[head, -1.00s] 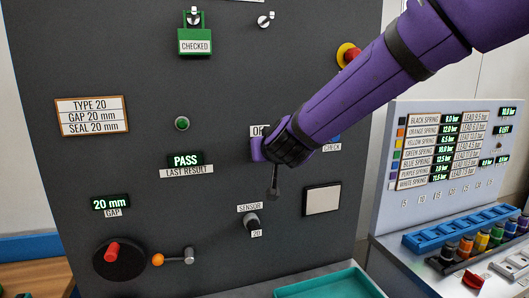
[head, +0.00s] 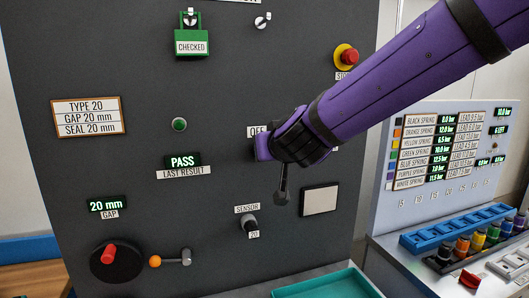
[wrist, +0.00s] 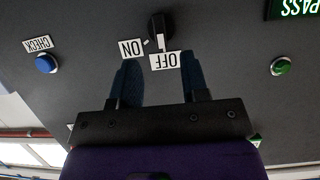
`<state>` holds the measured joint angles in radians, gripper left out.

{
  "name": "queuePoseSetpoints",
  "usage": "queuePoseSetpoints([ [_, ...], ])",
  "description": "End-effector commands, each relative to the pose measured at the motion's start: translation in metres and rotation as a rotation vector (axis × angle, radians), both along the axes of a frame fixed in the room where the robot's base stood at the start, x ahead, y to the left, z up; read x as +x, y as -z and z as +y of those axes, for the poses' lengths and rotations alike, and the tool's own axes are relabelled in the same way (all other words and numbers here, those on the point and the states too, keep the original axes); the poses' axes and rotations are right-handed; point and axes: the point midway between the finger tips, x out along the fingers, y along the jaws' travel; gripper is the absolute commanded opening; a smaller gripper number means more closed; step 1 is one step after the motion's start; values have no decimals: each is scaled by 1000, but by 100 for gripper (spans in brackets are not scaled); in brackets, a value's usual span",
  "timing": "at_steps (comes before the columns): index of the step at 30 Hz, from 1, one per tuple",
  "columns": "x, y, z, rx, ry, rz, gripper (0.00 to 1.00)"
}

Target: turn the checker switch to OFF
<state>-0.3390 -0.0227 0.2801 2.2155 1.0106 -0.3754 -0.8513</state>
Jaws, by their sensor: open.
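The checker switch is a black knob (wrist: 160,28) on the dark panel, seen upside down at the top of the wrist view. Its white mark points toward the labels and seems nearer the OFF label (wrist: 165,61) than the ON label (wrist: 131,47). I cannot tell its exact setting. My gripper (wrist: 160,62) is open and empty, its two fingers below the knob in the picture and apart from it. In the head view my wrist hides the knob, and the OFF label (head: 257,132) shows just above it.
A blue CHECK button (wrist: 46,63) and a green button (wrist: 281,67) flank the switch in the wrist view. In the head view a red stop button (head: 346,56) sits close above my arm. A sensor knob (head: 249,222) and a grey-white square plate (head: 320,200) are below.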

Motion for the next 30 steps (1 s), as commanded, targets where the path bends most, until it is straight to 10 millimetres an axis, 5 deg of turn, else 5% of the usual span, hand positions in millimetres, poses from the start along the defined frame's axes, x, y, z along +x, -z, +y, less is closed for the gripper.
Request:
queuePoseSetpoints([
  [9,-31,-13,-9,-1,0,0,42],
  [23,-35,-15,-11,1,-4,1,42],
  [30,-60,-31,-48,34,-79,50,42],
])
